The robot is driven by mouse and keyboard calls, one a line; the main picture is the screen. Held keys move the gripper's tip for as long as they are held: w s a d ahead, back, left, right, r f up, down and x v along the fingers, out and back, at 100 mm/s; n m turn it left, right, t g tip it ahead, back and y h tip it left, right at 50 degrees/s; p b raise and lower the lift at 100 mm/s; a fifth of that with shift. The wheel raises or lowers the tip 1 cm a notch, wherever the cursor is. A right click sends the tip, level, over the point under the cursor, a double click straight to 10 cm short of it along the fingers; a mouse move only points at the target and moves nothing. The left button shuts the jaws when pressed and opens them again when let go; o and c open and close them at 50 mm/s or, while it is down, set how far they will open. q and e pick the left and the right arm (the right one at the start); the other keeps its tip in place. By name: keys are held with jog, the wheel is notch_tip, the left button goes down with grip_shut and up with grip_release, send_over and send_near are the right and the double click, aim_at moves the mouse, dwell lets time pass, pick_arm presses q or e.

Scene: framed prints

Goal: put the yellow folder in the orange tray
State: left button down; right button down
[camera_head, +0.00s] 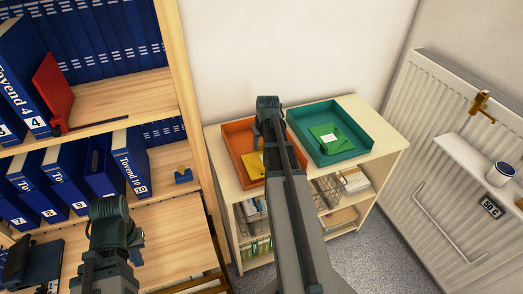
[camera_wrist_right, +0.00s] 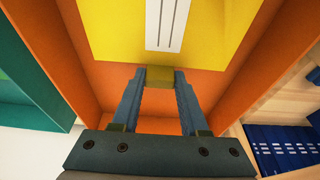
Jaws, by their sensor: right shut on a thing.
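The yellow folder (camera_head: 253,166) shows over the floor of the orange tray (camera_head: 238,139), partly hidden by my right arm in the head view. In the right wrist view the folder (camera_wrist_right: 215,32), with its white label, lies between the orange tray walls (camera_wrist_right: 75,75). My right gripper (camera_wrist_right: 160,76) is shut on the folder's near edge. I cannot tell whether the folder rests fully on the tray floor. My left gripper (camera_head: 110,235) is by the shelf at lower left, away from the tray; its fingers are not clearly visible.
A green tray (camera_head: 365,135) holding a green folder (camera_head: 328,137) stands right of the orange one on a low wooden cabinet (camera_head: 385,150). A bookcase (camera_head: 185,90) with blue binders is at left. A radiator (camera_head: 440,90) and small shelf with a mug (camera_head: 500,173) are at right.

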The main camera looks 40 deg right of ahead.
pick_arm(q)
jog(key=shift+f, duration=0.4)
pick_arm(e)
jog(key=shift+f, duration=0.4)
pick_arm(q)
jog(key=shift+f, duration=0.15)
pick_arm(e)
jog(key=shift+f, duration=0.15)
jog(key=shift+c, duration=2.1)
grip_release()
pick_arm(q)
jog(key=shift+r, duration=0.2)
notch_tip(320, 180, up, 12)
jog(key=p, duration=1.1)
jog(key=shift+f+p, duration=0.2)
jog(key=shift+p, duration=0.15)
pick_arm(e)
jog(key=v, duration=1.2)
jog(key=shift+r, duration=0.2)
